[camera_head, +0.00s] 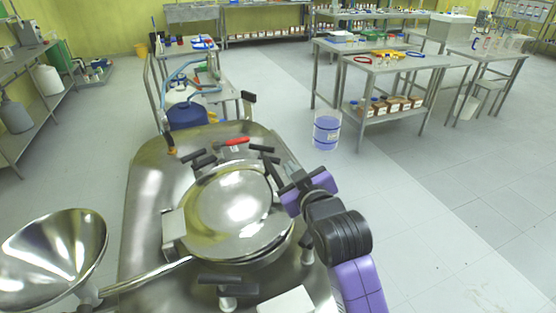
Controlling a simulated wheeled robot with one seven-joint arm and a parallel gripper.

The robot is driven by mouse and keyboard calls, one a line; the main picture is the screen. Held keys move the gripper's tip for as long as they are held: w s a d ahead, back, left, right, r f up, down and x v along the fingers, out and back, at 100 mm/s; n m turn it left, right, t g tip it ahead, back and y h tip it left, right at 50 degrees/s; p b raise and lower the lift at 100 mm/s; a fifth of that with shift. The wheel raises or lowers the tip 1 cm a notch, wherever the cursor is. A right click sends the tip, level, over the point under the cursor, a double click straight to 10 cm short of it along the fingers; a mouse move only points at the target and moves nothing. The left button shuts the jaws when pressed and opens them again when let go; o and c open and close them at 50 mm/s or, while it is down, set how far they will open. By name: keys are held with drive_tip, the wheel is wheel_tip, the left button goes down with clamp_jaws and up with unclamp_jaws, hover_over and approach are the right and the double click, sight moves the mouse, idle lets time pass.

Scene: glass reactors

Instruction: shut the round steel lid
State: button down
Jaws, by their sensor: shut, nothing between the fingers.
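The round steel lid (228,208) is a shiny domed disc on top of the steel vessel (150,190). It lies over the round collar, with its hinge block (174,232) at the left. A strip of the collar shows below its lower right edge; I cannot tell whether the lid sits fully flush. My gripper (290,168), purple and black, is at the lid's upper right edge. Its fingers are shut with nothing between them. I cannot tell whether they touch the lid.
Black-handled clamps (221,281) stand around the lid, and a red handle (236,141) is behind it. A steel funnel (55,258) is at the left. A blue container (187,115) stands on a cart behind. A clear bucket (326,132) stands on the floor; open floor lies to the right.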

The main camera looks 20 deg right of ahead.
drive_tip(key=shift+m, duration=0.6)
drive_tip(key=shift+d+f+b, duration=0.2)
drive_tip(key=shift+d+f, duration=0.1)
drive_tip(key=shift+f, duration=0.4)
drive_tip(key=shift+d+f+b, duration=0.25)
drive_tip(key=shift+f, duration=0.5)
drive_tip(key=shift+d+f+b, duration=0.2)
drive_tip(key=shift+d+f, duration=0.1)
drive_tip(key=shift+f, duration=0.4)
